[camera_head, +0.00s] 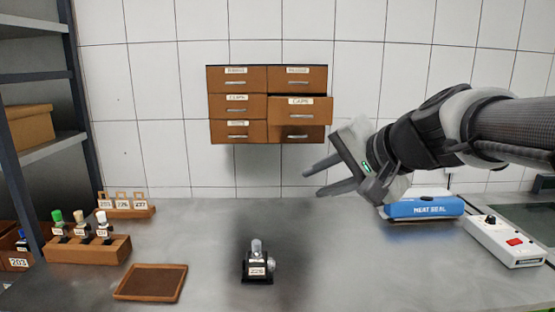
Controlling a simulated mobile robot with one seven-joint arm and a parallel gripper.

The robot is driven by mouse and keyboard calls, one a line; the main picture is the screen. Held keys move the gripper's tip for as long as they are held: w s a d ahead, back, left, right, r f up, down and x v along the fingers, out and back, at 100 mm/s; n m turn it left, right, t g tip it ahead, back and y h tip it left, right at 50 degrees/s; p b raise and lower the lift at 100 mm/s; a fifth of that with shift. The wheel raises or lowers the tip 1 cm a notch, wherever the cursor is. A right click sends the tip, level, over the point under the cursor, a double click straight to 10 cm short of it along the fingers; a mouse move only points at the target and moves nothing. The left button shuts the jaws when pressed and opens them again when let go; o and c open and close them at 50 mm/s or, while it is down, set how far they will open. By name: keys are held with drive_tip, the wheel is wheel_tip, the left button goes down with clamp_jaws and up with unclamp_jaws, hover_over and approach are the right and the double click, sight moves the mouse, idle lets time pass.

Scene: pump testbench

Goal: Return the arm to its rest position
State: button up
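My gripper (312,181) is raised above the bench at right of centre, pointing left. Its two dark fingers are apart with nothing visible between them. My arm (440,130) reaches in from the right edge of the picture. A small dark pump-like unit (258,266) with a label and a grey knob stands on the grey bench (330,265), below and left of my gripper and apart from it.
A brown drawer cabinet (238,105) hangs on the tiled wall; its right middle drawer (300,110) sticks out. A blue heat sealer (425,208) and a white control box (505,242) stand at right. A brown tray (150,282) and wooden rack (88,250) with bottles are at left.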

drive_tip(key=s+d+f+n+g+h+p, duration=0.1)
drive_tip(key=s+d+f+n+g+h, duration=0.2)
drive_tip(key=s+f, duration=0.55)
drive_tip(key=s+d+f+n+g+h, duration=0.1)
drive_tip(key=s+d+f+n+h, duration=0.3)
drive_tip(key=s, duration=0.7)
wheel_tip(320, 180, up, 15)
drive_tip(key=a+y+p, duration=0.1)
drive_tip(key=a+p, duration=0.1)
drive_tip(key=p, duration=1.4)
drive_tip(key=shift+w+r+n+p, duration=0.2)
drive_tip(key=shift+w+n+p, duration=0.1)
drive_tip(key=shift+n+p, duration=0.1)
